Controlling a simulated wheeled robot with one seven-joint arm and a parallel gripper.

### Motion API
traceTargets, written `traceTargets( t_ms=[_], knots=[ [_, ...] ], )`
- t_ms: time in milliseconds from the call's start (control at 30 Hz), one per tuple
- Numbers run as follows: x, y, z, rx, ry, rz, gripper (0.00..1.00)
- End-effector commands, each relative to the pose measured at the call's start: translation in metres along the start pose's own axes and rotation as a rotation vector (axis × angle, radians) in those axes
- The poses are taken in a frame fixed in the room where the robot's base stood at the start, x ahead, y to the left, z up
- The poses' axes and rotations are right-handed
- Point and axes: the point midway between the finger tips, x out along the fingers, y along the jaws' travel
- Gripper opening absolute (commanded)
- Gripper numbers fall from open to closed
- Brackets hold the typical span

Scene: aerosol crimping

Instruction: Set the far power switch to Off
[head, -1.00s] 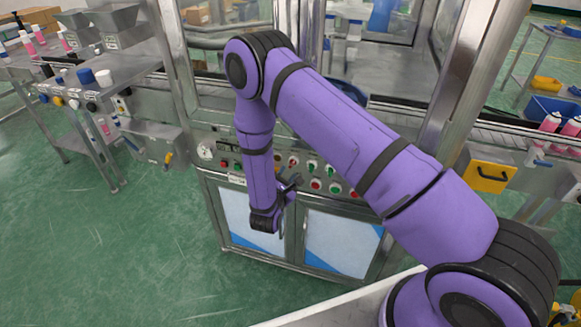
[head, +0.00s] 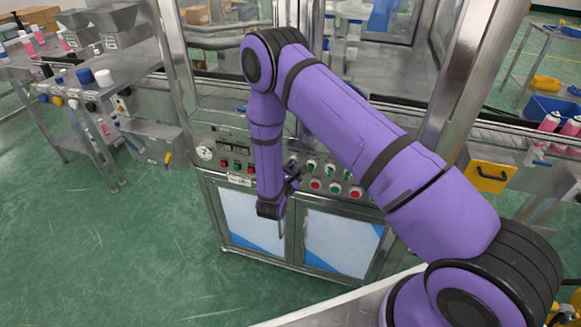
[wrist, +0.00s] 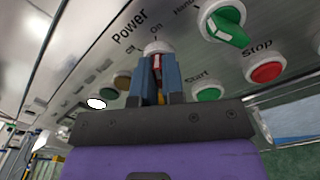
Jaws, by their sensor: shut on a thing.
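My gripper (wrist: 158,64) is shut on the red knob, with one blue-grey finger on each side. The fingers hide much of the knob, so its exact angle is hard to tell. In the head view my gripper (head: 294,172) is at the front panel, and my arm hides the switch there.
Right of the power switch are a green selector (wrist: 226,24), a green Start button (wrist: 208,93) and a red Stop button (wrist: 265,72), close to the fingers. A gauge (head: 205,152) and several buttons line the panel's left. Cabinet doors (head: 340,240) lie below; green floor is open in front.

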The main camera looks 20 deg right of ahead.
Motion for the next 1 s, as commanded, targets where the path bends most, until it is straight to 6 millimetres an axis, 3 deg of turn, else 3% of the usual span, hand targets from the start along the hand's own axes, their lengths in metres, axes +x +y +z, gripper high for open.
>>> traceTargets(
  t_ms=[433, 1000],
  knots=[
    [-0.0013, 0.0008, -0.0004, -0.133, 0.0, 0.003, 0.0],
    [-0.0014, 0.0005, -0.0006, -0.649, 0.001, 0.002, 0.0]
  ],
)
